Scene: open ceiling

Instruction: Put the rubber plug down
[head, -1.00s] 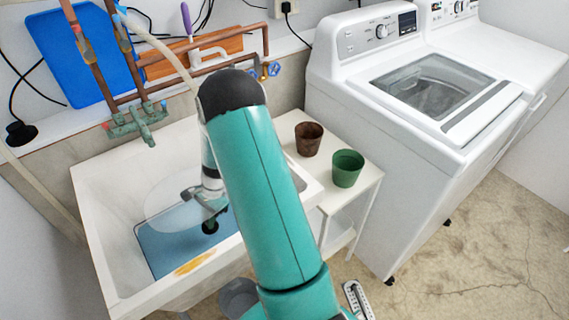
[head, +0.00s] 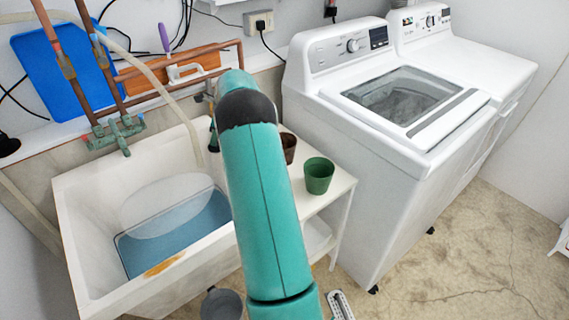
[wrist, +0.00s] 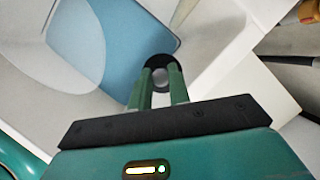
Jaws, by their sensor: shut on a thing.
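The rubber plug (wrist: 158,58) is a black round disc with a grey centre, seen in the wrist view. My gripper (wrist: 161,86) is shut on it with two green fingers. In the wrist view the plug is over the inside of the white sink, beside the flat blue area (wrist: 103,40). In the head view my teal arm hides most of the gripper. A small dark part shows left of the arm, above the sink's right side, and I cannot tell whether it is the plug. The sink (head: 85,235) also shows in the head view.
A white side table (head: 335,190) right of the sink holds a green pot (head: 319,175) and a brown pot (head: 289,148), partly behind my arm. A washing machine (head: 340,150) stands further right. Copper pipes (head: 75,65) and a green tap (head: 118,132) are behind the sink.

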